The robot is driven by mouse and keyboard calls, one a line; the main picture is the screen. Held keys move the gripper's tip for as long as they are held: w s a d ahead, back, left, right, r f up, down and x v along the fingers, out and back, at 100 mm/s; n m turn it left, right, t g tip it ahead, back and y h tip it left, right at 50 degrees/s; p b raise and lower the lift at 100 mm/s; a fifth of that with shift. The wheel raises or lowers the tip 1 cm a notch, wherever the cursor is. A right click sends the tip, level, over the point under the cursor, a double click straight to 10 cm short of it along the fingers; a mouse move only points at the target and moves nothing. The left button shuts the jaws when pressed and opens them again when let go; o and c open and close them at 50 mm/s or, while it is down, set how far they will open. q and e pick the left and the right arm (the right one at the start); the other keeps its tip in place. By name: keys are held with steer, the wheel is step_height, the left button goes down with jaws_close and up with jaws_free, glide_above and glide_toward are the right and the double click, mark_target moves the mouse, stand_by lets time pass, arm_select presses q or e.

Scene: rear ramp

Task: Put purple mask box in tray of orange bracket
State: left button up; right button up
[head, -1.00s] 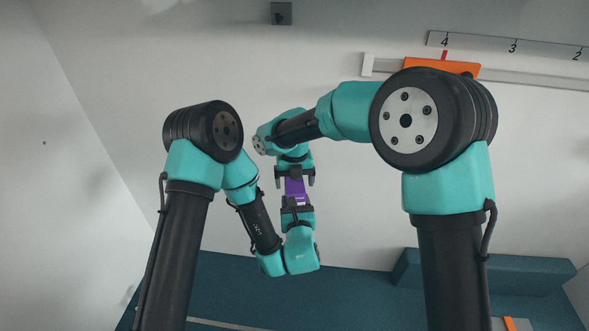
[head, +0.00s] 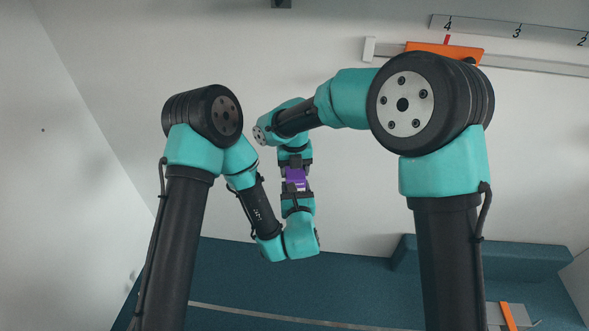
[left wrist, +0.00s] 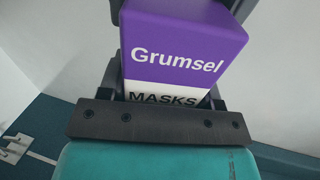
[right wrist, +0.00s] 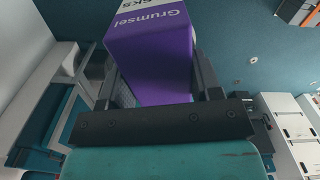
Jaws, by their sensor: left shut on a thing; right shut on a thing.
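The purple mask box (head: 296,180) is held in the air between my two grippers, one at each end. My left gripper (head: 297,192) reaches up from below and is shut on its lower end. My right gripper (head: 294,168) points down from above and is shut on its upper end. The left wrist view shows the box (left wrist: 185,50) with "Grumsel" and "MASKS" lettering between the fingers. The right wrist view shows the box (right wrist: 155,65) between the right fingers. The orange bracket (head: 425,47) is on the wall rail at upper right; my right arm covers its lower part, and its tray is not visible.
A pale rail (head: 540,66) runs along the wall under a numbered strip (head: 490,27). A red marker (head: 447,40) stands at 4. A teal bench-like block (head: 480,262) lies low at right, with a grey-and-orange item (head: 508,316) below. Wall space around the grippers is clear.

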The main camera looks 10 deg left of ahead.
arm_select(q)
steer(key=o, duration=1.1)
arm_select(e)
steer(key=shift+c, duration=0.6)
arm_select(q)
steer(key=shift+s, duration=0.1)
steer(key=v, duration=0.7)
steer(key=shift+s, duration=0.2)
